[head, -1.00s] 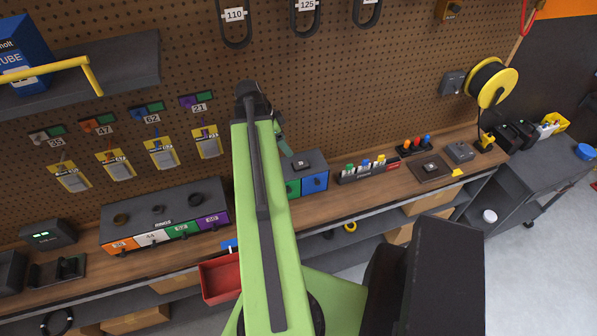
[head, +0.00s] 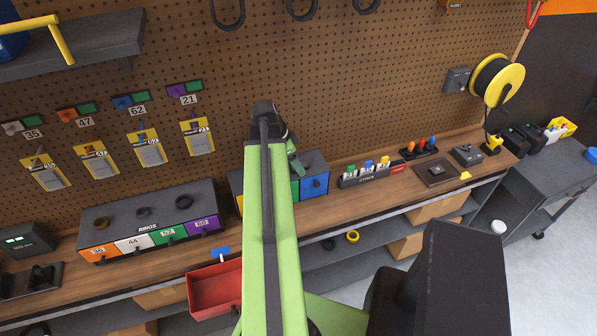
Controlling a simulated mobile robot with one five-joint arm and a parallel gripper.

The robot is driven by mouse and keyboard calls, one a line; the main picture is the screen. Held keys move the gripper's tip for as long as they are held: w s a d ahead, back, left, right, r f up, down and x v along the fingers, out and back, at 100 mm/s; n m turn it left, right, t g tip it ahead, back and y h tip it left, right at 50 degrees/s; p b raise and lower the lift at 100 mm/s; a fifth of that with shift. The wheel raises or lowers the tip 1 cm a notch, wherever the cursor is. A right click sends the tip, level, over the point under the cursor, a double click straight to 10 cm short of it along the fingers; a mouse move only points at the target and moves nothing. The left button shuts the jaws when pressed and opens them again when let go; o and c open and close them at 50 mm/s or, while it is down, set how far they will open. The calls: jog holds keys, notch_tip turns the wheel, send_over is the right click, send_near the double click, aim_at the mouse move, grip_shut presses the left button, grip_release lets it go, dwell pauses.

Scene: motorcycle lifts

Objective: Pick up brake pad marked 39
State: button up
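Several yellow cards, each with a grey pad, hang in a row on the pegboard at the left. The leftmost card (head: 46,173) hangs under a tag (head: 34,134) that seems to read 35. The others are under 47 (head: 97,163), 62 (head: 146,149) and 21 (head: 198,138). I cannot clearly read a 39 on any of them. My green arm rises through the middle of the view. My gripper (head: 295,160) is at its far end, mostly hidden behind the arm, right of the cards and apart from them. Its fingers cannot be made out.
A grey drawer unit marked RINGS (head: 150,208) stands on the wooden bench below the cards. A red bin (head: 215,289) hangs at the bench front. A second drawer unit (head: 314,172) is partly behind my arm. A grey shelf (head: 105,42) juts out at upper left.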

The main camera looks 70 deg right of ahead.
grip_shut()
dwell(0.3)
jog(key=shift+r, duration=0.15)
